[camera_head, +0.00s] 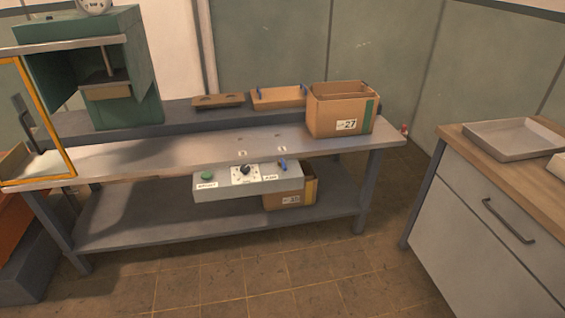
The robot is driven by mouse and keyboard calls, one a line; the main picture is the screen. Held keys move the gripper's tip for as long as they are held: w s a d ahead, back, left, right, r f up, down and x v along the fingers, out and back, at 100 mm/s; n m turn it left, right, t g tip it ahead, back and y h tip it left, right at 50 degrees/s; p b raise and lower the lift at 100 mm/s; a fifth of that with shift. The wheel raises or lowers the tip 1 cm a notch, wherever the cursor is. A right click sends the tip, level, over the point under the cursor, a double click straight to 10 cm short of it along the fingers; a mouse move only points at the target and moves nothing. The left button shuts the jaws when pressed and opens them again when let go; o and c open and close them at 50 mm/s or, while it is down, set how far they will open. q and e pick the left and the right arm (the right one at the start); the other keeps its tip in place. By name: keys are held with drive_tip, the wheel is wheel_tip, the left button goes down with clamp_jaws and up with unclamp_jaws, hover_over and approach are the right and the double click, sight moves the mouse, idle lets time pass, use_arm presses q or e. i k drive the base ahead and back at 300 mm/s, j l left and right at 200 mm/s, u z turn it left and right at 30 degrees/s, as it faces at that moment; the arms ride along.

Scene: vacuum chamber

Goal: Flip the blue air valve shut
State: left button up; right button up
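A small blue lever, seemingly the air valve (283,164), sits at the right end of a grey control panel (230,187) under the front edge of the workbench. A small label is beside it. The lever is too small to tell clearly whether it is open or shut. The panel also carries a green button (207,175) at its left and a black knob (245,170) on a white dial plate in the middle. Neither of my grippers is in view.
The workbench (190,150) has a green machine (127,112) and a yellow-framed door (48,118) at left. A cardboard box (340,112) stands at its right end; another (308,190) is on the lower shelf. A drawer cabinet (480,215) stands right. The floor in front is clear.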

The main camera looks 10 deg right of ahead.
sight(281, 161)
drive_tip(key=i+j+z, duration=0.15)
drive_tip(key=i+j, duration=1.25)
